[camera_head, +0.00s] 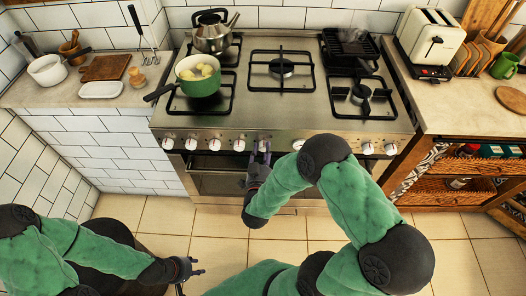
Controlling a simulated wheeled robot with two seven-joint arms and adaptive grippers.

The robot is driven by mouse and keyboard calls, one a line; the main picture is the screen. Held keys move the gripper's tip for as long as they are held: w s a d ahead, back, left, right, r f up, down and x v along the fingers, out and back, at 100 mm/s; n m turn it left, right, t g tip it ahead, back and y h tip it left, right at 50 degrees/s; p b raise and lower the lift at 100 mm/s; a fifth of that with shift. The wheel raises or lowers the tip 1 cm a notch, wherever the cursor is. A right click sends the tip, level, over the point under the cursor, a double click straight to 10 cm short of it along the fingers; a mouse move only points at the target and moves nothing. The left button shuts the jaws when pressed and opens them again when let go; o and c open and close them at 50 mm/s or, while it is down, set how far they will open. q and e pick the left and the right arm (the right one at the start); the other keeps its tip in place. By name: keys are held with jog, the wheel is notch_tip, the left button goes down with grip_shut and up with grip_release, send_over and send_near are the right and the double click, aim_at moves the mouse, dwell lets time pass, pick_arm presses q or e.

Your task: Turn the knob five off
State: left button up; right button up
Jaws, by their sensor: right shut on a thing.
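The stove (310,128) has a row of white knobs along its front panel. The fifth knob from the left (264,145) is at the fingers of my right gripper (261,155), which is shut on it. The fingers partly cover the knob, so its turn position cannot be read. My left gripper (192,270) is low at the bottom left, away from the stove, with its fingers apart and empty.
A green pot (199,87) with food in it sits on the front left burner, and a kettle (213,33) stands behind it. The oven handle (215,161) runs below the knobs. A toaster (431,38) stands on the right counter. The tiled floor before the stove is clear.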

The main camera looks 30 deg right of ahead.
jog(key=shift+s+a+f, duration=0.1)
jog(key=shift+f, duration=0.15)
jog(key=o, duration=1.1)
jog(key=shift+o, duration=0.2)
jog(key=v, duration=1.1)
jog(key=shift+s+a, duration=0.25)
jog(key=shift+s, duration=0.1)
jog(key=shift+r, duration=0.15)
